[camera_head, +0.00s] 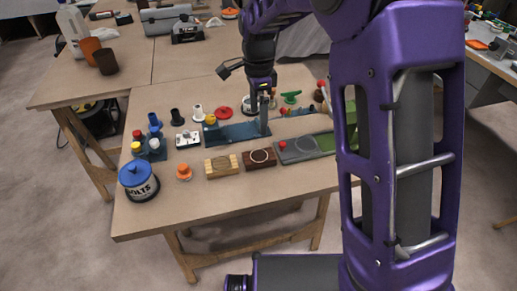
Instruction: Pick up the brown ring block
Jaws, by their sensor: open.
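The brown ring block (259,158) lies on the wooden worktable near its front half, a dark brown block with a pale ring on its top. A lighter wood block (222,166) with a ring mark lies just left of it. My gripper (262,115) points down over the table, behind the brown block in the picture and apart from it. It is open, with nothing seen between its fingers. Its fingertips appear near a blue tray (228,133); their exact height above it is hard to tell.
A grey and green tray (304,149) lies close to the right of the brown block. An orange knob piece (183,172) and a blue bolts tin (138,181) stand to the left. The table's front strip (240,200) is clear. My purple arm hides the table's right side.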

